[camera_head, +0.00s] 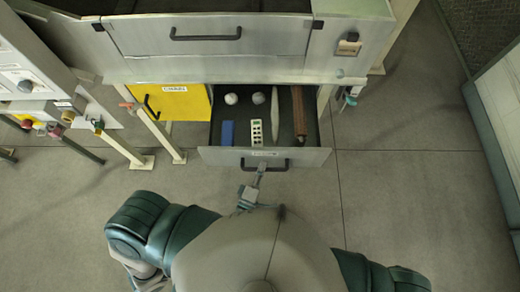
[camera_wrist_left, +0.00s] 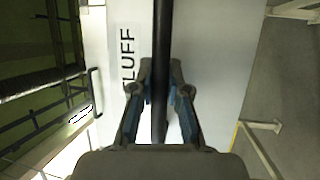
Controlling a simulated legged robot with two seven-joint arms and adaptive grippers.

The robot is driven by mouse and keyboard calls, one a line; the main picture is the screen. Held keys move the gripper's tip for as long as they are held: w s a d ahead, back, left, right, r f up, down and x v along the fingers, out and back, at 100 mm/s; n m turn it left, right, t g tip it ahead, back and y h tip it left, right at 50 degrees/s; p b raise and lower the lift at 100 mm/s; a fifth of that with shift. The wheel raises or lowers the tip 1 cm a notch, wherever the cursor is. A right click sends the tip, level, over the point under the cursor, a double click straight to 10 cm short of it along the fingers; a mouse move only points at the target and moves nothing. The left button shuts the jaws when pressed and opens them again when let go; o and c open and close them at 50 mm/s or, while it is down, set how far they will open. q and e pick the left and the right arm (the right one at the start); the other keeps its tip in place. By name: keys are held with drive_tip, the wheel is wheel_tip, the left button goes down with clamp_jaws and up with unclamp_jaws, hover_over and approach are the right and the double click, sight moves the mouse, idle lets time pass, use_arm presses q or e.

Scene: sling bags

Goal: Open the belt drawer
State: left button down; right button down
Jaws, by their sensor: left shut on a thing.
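A grey drawer (camera_head: 215,155) is pulled out below the workbench in the head view. It has a dark bar handle (camera_head: 280,168) and a small label that I cannot read there. My left gripper (camera_head: 262,172) is at the middle of this handle. In the left wrist view its two fingers (camera_wrist_left: 161,75) are on either side of the dark bar (camera_wrist_left: 161,35) and shut on it. The drawer's pale front (camera_wrist_left: 215,50) shows there with letters reading "LUFF", partly hidden. No label reading "belt" is legible. My right gripper is out of view.
The open drawer holds a blue block (camera_head: 227,133), a white strip (camera_head: 257,132), pale round pieces (camera_head: 231,98) and a brown bar (camera_head: 299,112). A yellow drawer front (camera_head: 185,102) is to its left. Another closed drawer (camera_head: 210,40) is above. Floor on the right is clear.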

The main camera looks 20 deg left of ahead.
use_arm(q)
drive_tip(key=shift+s+d+f, duration=0.1)
drive_tip(key=shift+s+d, duration=0.2)
drive_tip(key=shift+s, duration=0.4)
drive_tip(key=shift+s+d+f, duration=0.1)
drive_tip(key=shift+s+d, duration=0.15)
drive_tip(key=shift+s, duration=0.5)
drive_tip(key=shift+s+d+f, duration=0.1)
drive_tip(key=shift+s+d, duration=0.2)
drive_tip(key=shift+s, duration=0.4)
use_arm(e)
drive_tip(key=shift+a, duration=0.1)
use_arm(q)
drive_tip(key=c, duration=1.1)
unclamp_jaws()
drive_tip(key=shift+d, duration=0.1)
drive_tip(key=shift+c, duration=0.2)
drive_tip(key=s+f, duration=0.1)
drive_tip(key=s, duration=0.6)
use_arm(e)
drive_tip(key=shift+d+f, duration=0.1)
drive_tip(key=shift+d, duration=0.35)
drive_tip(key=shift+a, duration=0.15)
